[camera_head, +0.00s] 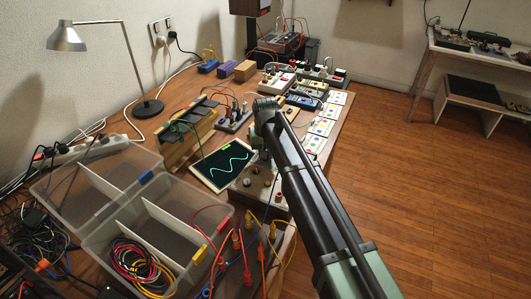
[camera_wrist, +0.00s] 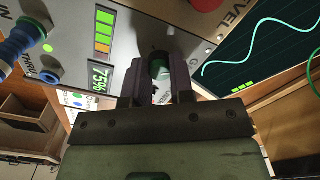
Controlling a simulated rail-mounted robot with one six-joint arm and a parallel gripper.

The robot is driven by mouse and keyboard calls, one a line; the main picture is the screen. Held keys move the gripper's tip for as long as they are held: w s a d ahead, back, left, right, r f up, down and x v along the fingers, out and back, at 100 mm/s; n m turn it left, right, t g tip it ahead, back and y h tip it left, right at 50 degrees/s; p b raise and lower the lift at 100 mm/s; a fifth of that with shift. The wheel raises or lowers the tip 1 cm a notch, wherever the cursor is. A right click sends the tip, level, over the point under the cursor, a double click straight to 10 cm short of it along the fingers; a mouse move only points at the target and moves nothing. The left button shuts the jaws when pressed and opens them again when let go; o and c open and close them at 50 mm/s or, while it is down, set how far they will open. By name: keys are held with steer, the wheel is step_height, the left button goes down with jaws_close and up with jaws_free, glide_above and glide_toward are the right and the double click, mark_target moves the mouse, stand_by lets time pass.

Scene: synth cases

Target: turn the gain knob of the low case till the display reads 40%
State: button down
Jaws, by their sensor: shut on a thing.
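In the wrist view my gripper (camera_wrist: 158,78) is shut on the dark gain knob (camera_wrist: 160,62) of the low case, one finger on either side of it. The case's grey panel (camera_wrist: 127,15) carries a small display (camera_wrist: 100,77) that reads 75%, seen turned on its side. A green and yellow light bar (camera_wrist: 103,33) sits beside the display. In the head view the low case (camera_head: 248,192) stands near the table's right edge; my arm covers part of it and hides the knob and fingertips.
A screen with a wave trace (camera_head: 224,166) lies beside the case. A clear divided box (camera_head: 120,205) and loose cables are at front left. Open floor is at right.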

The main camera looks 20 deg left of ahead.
steer(key=c, duration=1)
jaws_free()
step_height(320, 180, up, 11)
steer(key=p, duration=1.1)
steer(key=shift+f, duration=0.1)
steer(key=s+d+m, duration=0.2)
steer(key=s+d, duration=0.4)
steer(key=d, duration=0.8)
steer(key=s+d+m, duration=0.2)
steer(key=s+d, duration=0.4)
steer(key=d, duration=0.9)
steer(key=s+d+m, duration=0.1)
steer(key=s+d, duration=0.4)
steer(key=d, duration=1)
steer(key=shift+s+d+m, duration=0.15)
steer(key=shift+s+m, duration=0.25)
